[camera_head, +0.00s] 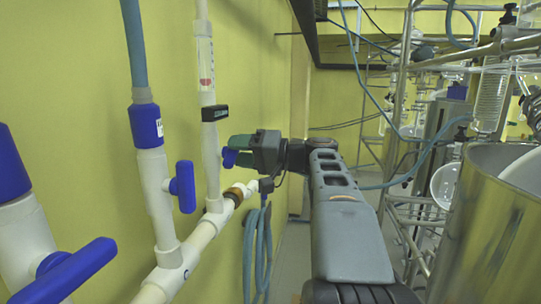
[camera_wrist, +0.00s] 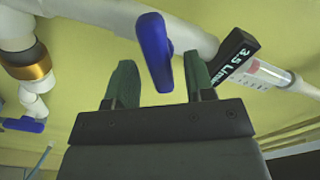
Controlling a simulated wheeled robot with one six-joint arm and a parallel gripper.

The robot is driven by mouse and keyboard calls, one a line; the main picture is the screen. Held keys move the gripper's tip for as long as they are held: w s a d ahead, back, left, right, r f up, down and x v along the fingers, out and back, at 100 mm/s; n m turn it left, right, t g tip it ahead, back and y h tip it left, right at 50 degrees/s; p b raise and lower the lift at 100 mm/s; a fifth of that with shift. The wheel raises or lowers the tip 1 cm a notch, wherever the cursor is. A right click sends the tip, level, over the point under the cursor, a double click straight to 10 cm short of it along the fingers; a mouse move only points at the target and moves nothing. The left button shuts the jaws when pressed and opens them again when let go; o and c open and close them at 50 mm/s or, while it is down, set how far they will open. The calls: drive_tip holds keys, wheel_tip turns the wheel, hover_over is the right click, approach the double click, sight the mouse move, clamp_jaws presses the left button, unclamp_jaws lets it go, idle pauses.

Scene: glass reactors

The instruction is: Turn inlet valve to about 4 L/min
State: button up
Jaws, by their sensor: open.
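The blue inlet valve handle (camera_wrist: 155,50) sits between the two green fingers of my gripper (camera_wrist: 159,72) in the wrist view. The fingers are open, one on each side, with gaps visible beside the handle. In the head view my gripper (camera_head: 236,150) is at the vertical white pipe, and a blue handle (camera_head: 229,158) shows at its fingertips. The black display (camera_wrist: 236,57) beside the right finger appears to read 3.5 L/min. It also shows in the head view (camera_head: 215,113), below a clear flow tube (camera_head: 206,70) with a red float.
Two other blue valve handles (camera_head: 185,187) and (camera_head: 62,270) are on white pipes at the left. A brass fitting (camera_head: 238,194) and hanging blue hose (camera_head: 257,250) are below my gripper. A metal vessel (camera_head: 490,235) and frame stand at the right.

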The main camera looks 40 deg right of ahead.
drive_tip(key=b+v, duration=0.2)
drive_tip(key=v, duration=1)
